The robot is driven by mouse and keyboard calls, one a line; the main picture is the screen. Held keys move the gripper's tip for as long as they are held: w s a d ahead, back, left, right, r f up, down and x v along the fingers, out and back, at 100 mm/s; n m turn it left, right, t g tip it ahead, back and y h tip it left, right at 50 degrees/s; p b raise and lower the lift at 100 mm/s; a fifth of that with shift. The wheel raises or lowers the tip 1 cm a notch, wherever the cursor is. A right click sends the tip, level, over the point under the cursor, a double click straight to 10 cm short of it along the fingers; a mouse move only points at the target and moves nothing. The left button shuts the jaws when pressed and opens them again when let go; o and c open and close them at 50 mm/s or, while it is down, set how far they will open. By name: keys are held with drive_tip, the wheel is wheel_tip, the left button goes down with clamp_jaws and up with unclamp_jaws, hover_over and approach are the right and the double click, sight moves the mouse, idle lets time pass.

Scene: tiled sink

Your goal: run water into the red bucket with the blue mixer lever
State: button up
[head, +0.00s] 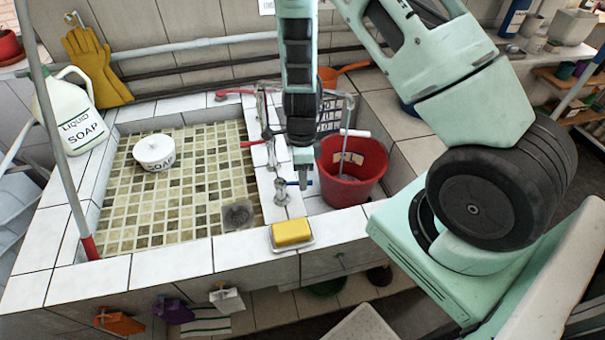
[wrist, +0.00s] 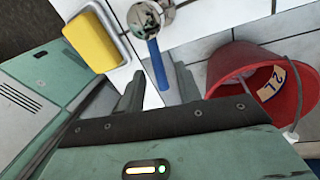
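The red bucket (head: 340,190) stands right of the tiled divider, with a label on its wall; it also shows in the wrist view (wrist: 230,72). The chrome mixer (head: 281,193) sits on the divider's front part. Its blue lever (head: 300,183) points right, towards the bucket. My gripper (head: 303,180) hangs over the lever, pointing down. In the wrist view its two fingers (wrist: 158,82) are apart, with the blue lever (wrist: 157,64) showing between them. I cannot tell whether a finger touches it. No running water is visible.
A yellow sponge (head: 291,232) lies in a dish on the front ledge, close to the mixer. A red-lever tap (head: 262,142) stands farther back on the divider. The tiled basin (head: 180,205) holds a white soap pot (head: 154,150). A soap jug (head: 70,115) stands at left.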

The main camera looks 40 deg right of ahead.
clamp_jaws()
drive_tip(key=shift+w+d+n+p, duration=0.25)
drive_tip(key=shift+w+n+p, duration=0.25)
drive_tip(key=shift+n, duration=0.7)
unclamp_jaws()
drive_tip(key=w+d+r+b, duration=0.1)
drive_tip(key=w+r+b, duration=0.1)
drive_tip(key=r, duration=1.5)
drive_tip(key=shift+w+d, duration=0.15)
drive_tip(key=shift+w, duration=0.5)
